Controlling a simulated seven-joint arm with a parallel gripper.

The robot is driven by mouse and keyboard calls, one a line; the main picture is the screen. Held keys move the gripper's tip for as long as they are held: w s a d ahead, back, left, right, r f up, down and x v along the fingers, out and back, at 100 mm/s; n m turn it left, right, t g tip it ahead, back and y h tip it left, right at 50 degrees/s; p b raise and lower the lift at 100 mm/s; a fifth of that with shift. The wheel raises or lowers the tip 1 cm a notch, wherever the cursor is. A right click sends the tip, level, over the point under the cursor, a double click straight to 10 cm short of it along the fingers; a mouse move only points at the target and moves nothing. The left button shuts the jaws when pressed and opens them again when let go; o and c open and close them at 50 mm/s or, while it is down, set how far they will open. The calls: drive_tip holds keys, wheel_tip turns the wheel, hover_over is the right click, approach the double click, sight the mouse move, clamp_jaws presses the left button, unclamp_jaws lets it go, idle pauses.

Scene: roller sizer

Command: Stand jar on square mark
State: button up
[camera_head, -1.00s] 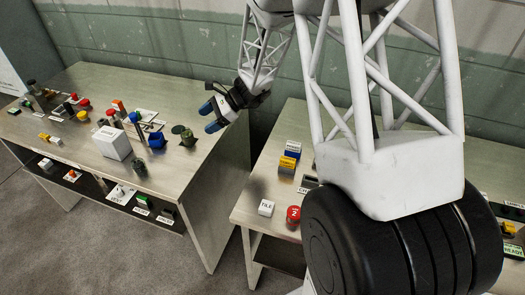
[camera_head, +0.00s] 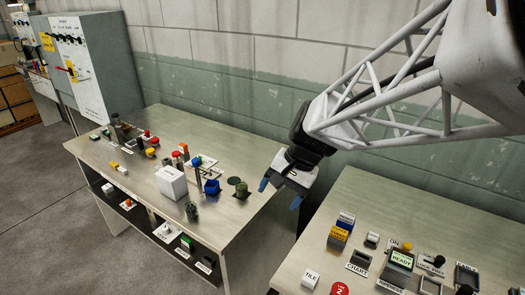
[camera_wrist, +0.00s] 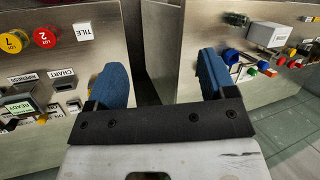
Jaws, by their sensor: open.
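My gripper (camera_head: 281,193) is open and empty, above the gap between the two tables. Its blue fingers (camera_wrist: 162,62) stand wide apart in the wrist view, with nothing between them. On the left table, a small dark grey-green cylinder (camera_head: 191,212) stands near the front edge; it may be the jar. A green rounded vessel (camera_head: 240,190) stands farther right on that table, on a dark patch. I cannot tell for sure which is the jar. A white-marked plate (camera_head: 209,172) lies behind the blue piece; I cannot make out a square mark with certainty.
A white box (camera_head: 171,182) and a blue piece (camera_head: 212,187) stand beside the cylinder. Several coloured knobs crowd the left table (camera_head: 245,218). The right table (camera_head: 400,212) holds a TILE block (camera_head: 310,279), a READY display (camera_head: 401,259) and labelled parts. A grey cabinet (camera_head: 92,62) stands far left.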

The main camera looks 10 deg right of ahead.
drive_tip(key=s+d+r+n+t+h, duration=0.1)
drive_tip(key=s+r+n+h, duration=0.1)
drive_tip(key=s, duration=0.5)
drive_tip(key=s+d+r+n+t+h, duration=0.1)
drive_tip(key=s+d+n+h, duration=0.1)
drive_tip(key=s, duration=0.5)
drive_tip(key=shift+s+d+r+n+h, duration=0.15)
drive_tip(key=shift+d+r+n+h, duration=0.3)
drive_tip(key=shift+n, duration=0.65)
drive_tip(key=shift+a+f, duration=0.1)
drive_tip(key=shift+a, duration=0.05)
